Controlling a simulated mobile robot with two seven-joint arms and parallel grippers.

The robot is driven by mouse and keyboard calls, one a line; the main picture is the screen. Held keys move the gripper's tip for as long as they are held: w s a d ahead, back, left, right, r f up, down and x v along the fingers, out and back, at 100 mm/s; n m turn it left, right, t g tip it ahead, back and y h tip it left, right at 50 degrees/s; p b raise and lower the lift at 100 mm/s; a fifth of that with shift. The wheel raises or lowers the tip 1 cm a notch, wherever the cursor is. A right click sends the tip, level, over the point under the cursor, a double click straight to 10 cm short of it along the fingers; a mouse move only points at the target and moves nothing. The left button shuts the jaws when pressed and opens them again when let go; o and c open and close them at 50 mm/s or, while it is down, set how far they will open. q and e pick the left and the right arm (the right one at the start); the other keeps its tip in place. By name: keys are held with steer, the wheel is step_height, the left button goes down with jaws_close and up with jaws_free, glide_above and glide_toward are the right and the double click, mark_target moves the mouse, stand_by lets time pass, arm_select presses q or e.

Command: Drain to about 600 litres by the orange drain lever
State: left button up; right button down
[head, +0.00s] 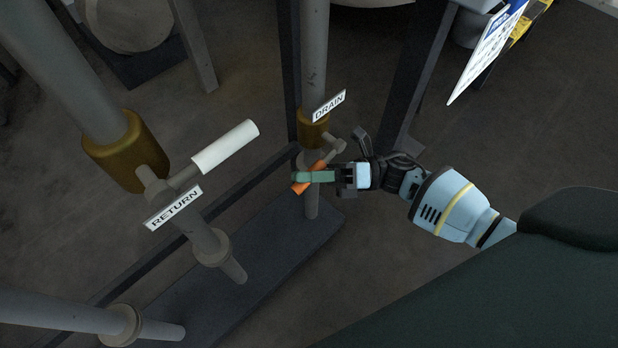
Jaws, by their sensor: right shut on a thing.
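The orange drain lever (301,187) is on the vertical drain pipe, just below a brass valve body (313,131) and the DRAIN label (329,106). It slants from lower left to upper right. My right gripper (318,177) comes in from the right and is shut on the orange lever, which shows on both sides of the green finger. Part of the lever is hidden by the gripper. My left gripper is not in view. No litre reading can be made out.
A white lever (225,147) with a RETURN label (173,207) stands left on another brass valve (126,151). A dark base plate (262,262) lies under the pipes. A dark post (413,75) rises behind my right arm. A white sign (486,52) hangs upper right.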

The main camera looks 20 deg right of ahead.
step_height(320, 180, up, 2)
steer(key=shift+a+r+m+t+y+b, duration=0.1)
steer(key=shift+m+t+y+b, duration=0.35)
steer(key=shift+m+t+y, duration=0.6)
steer(key=c, duration=1.3)
jaws_free()
steer(key=shift+g, duration=0.35)
steer(key=shift+v, duration=3.95)
